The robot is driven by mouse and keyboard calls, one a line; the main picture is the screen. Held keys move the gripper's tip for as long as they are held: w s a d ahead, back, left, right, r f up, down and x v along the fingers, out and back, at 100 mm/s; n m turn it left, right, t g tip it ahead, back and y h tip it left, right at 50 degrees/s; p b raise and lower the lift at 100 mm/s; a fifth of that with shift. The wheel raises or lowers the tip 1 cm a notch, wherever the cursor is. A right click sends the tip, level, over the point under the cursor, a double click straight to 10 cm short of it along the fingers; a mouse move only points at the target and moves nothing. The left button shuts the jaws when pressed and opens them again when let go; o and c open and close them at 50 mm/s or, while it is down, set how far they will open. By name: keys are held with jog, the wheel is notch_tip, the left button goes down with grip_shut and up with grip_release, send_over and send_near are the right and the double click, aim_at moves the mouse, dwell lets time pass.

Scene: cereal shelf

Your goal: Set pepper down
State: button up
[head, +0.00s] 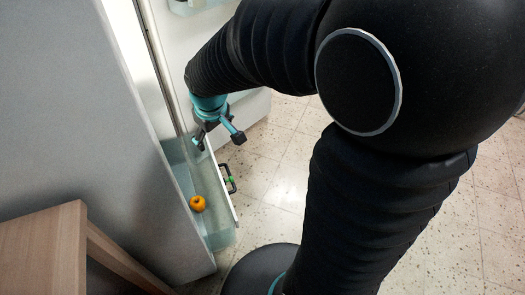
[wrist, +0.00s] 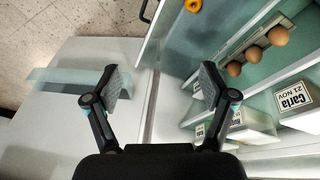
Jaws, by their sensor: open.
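An orange-yellow pepper (head: 197,203) lies in an open, see-through fridge drawer (head: 221,240). It also shows at the top edge of the wrist view (wrist: 193,5), partly cut off. My gripper (head: 218,139) is open and empty, above the far part of the drawer and its front edge in the head view. It is apart from the pepper. In the wrist view its two fingers (wrist: 163,82) are spread wide with nothing between them.
A black drawer handle (head: 228,180) sticks out on the right. The white fridge door (wrist: 75,70) stands open. Several eggs (wrist: 278,36) and a container labelled Carla (wrist: 298,101) sit on fridge shelves. A wooden table (head: 45,250) is at lower left. Speckled floor is clear right of the drawer.

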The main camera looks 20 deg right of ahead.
jog(key=s+d+r+m+t, duration=0.1)
jog(key=s+d+r+m, duration=0.1)
jog(key=s+r, duration=0.3)
jog(key=s+d+r+m+t, duration=0.1)
jog(key=s+r, duration=0.4)
jog(key=s, duration=0.8)
jog(key=shift+s+d+m, duration=0.3)
jog(key=shift+d+m, duration=0.6)
jog(key=shift+d, duration=0.3)
